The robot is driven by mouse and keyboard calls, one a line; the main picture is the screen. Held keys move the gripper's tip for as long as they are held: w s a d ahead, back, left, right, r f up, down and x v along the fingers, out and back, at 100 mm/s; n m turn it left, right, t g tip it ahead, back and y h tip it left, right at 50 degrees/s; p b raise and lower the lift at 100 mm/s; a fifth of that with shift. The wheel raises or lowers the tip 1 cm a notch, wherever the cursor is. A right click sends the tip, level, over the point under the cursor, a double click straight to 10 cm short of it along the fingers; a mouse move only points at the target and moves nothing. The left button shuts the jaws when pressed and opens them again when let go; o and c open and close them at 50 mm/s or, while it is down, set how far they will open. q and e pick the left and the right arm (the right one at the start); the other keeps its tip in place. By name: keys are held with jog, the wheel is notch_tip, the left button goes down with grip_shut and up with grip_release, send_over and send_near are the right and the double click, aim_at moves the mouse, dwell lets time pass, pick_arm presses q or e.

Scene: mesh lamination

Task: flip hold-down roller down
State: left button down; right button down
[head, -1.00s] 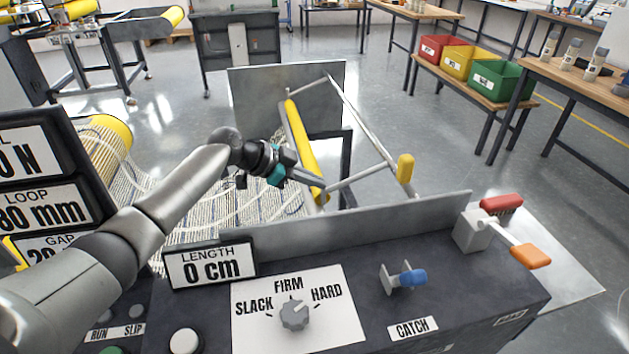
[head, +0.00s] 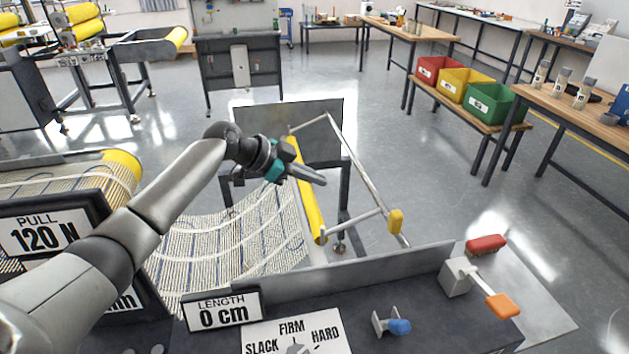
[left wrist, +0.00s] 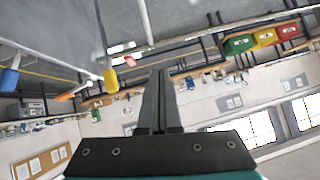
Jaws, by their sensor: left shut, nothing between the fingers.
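The hold-down roller appears to be the thin pale metal frame (head: 362,172) with a yellow grip (head: 396,221). It angles over the right side of the feed opening in the head view, beside a long yellow roller (head: 311,212). The grip also shows in the left wrist view (left wrist: 111,82), left of my fingers. My left gripper (head: 322,181) is shut and empty. In the head view it overlaps the space between the yellow roller and the frame's long bar; I see no clear contact. My right gripper is out of view.
The console carries a LENGTH sign (head: 222,309), a blue-tipped catch lever (head: 398,326) and an orange-handled lever (head: 502,306). A low metal wall (head: 375,259) runs along its far edge. Mesh (head: 220,235) hangs left of the yellow roller.

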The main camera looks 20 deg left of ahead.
pick_arm(q)
jog(key=shift+r+p, duration=1.15)
jog(key=shift+r, duration=0.8)
